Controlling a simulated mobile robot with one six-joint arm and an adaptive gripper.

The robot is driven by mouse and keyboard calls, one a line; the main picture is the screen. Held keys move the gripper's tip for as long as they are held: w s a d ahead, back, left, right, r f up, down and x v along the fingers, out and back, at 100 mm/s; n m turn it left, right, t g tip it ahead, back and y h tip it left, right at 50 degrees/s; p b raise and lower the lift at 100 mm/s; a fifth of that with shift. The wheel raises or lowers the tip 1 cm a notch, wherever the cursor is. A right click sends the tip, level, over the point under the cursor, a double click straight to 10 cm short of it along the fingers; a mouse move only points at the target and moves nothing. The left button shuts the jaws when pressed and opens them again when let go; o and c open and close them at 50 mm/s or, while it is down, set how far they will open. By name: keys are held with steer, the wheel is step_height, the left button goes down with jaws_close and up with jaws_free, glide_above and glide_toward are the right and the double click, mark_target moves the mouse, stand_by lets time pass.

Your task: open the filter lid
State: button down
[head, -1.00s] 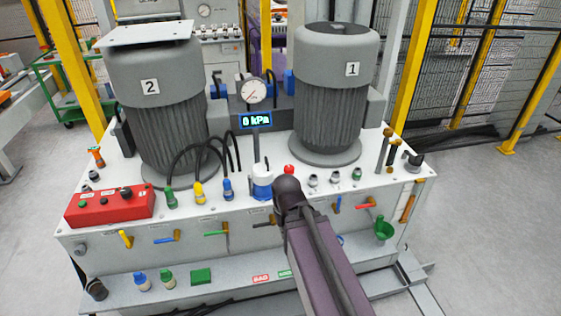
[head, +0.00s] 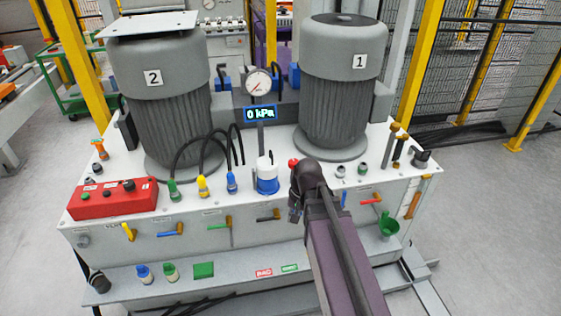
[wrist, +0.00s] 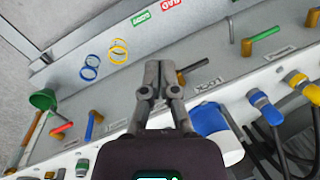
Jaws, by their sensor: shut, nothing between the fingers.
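The filter is a short blue and white cup (head: 267,180) on the white bench top, below the gauge. Its white top (head: 267,163) appears to be the lid and sits on the blue part.
Motor 1 (head: 343,90) and motor 2 (head: 165,100) stand behind. Hoses with yellow (head: 203,187) and blue (head: 231,182) connectors stand left of the filter. A red knob (head: 294,163) is close to my wrist. Coloured valve handles stick out along the front panel. A lower ledge holds caps.

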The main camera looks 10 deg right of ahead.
steer(key=w+d+r+m+t+y+b, duration=0.2)
steer(key=w+d+m+y, duration=0.3)
steer(key=w+m, duration=0.4)
steer(key=w+d+r+m+t+y+b, duration=0.2)
steer(key=w+d+r+m+y+b, duration=0.1)
steer(key=w+d+m+y, duration=0.3)
steer(key=w+d+r+m, duration=0.1)
steer(key=w+d+m, duration=0.1)
steer(key=w+m, duration=0.1)
steer(key=shift+w+d+r+m, duration=0.25)
steer(key=shift+r+m, duration=0.15)
steer(key=shift+m, duration=0.4)
steer(key=shift+a+f, duration=0.1)
steer(key=shift+a, duration=0.1)
steer(key=b, duration=0.3)
glide_toward(273, 163)
step_height(273, 163, down, 3)
steer(key=a, duration=0.3)
steer(key=w+a+r+p, duration=0.1)
steer(key=a, duration=0.1)
steer(key=shift+w, duration=0.2)
steer(key=shift+w+a+r, duration=0.3)
steer(key=shift+w+a, duration=0.05)
steer(key=shift+a, duration=0.3)
